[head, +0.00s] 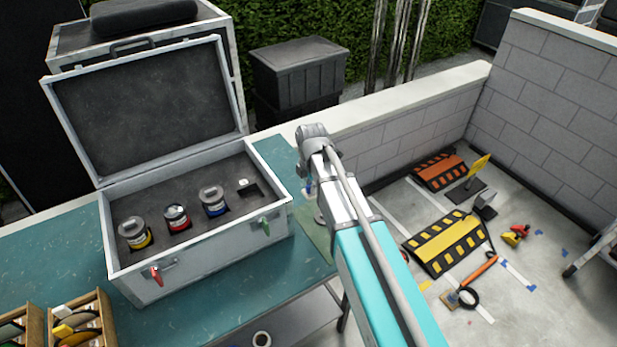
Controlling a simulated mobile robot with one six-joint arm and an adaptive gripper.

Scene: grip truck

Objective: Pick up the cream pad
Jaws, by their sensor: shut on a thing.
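My gripper (309,187) hangs below my wrist, at the right end of the teal table. My own arm covers most of it, and only a small dark and blue part shows. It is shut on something. A small pale grey sliver (319,214) shows just below it, beside my arm; I cannot tell whether this is the held thing. I cannot make out the cream pad with certainty. Wooden racks (105,303) at the lower left hold several thin discs and small blocks, one of them cream (62,311).
An open silver case (205,255) stands on the teal table (215,313), with cans in its dark insert and its lid (145,108) raised. A low block wall (400,145) runs behind my arm. Striped ramps (445,243) and tools lie on the floor at right.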

